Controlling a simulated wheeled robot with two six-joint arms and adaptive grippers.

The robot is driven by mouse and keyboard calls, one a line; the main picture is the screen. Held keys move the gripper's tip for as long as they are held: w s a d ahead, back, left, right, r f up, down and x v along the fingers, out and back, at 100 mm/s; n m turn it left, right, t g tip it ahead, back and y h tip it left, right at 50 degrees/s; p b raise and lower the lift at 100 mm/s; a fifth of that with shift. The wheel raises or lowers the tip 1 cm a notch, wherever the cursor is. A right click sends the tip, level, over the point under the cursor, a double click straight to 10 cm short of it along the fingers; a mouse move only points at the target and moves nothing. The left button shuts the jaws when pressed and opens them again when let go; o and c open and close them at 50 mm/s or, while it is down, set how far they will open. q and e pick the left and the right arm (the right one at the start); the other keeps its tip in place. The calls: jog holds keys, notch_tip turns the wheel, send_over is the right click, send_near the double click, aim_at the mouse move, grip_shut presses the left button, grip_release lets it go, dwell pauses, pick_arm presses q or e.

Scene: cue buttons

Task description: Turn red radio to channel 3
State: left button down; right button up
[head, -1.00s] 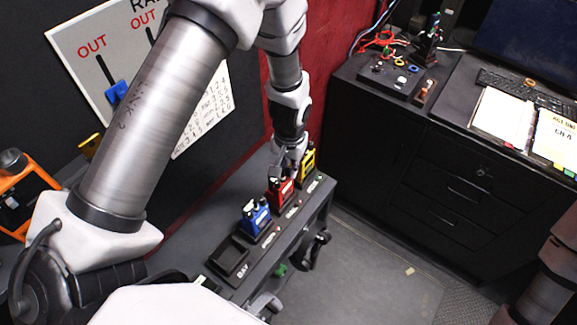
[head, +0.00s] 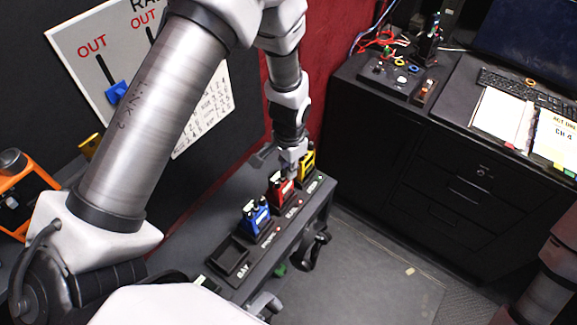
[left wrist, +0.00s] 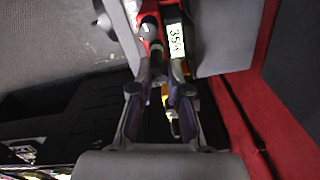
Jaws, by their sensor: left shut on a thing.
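The red radio (head: 281,190) stands in the dock strip between the blue radio (head: 254,217) and the yellow radio (head: 308,162). My left gripper (head: 287,173) is right over its top. In the left wrist view, the red radio (left wrist: 148,8) shows at the top, with a black knob (left wrist: 157,46) and a pale label (left wrist: 176,40) with dark digits, only partly legible. My left gripper (left wrist: 162,72) is shut on the knob, its fingers hiding part of it. My right gripper is not in view.
An empty bay (head: 231,257) lies at the near end of the dock bench. A marked wall board (head: 70,50) is at the back left and an orange device (head: 14,205) at the left edge. A black cabinet (head: 400,165) stands right, with open floor (head: 375,270) between.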

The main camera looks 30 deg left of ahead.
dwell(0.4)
pick_arm(q)
jog(key=c, duration=1.1)
grip_release()
notch_tip(320, 180, up, 12)
jog(key=shift+d, duration=0.15)
jog(key=shift+f, duration=0.1)
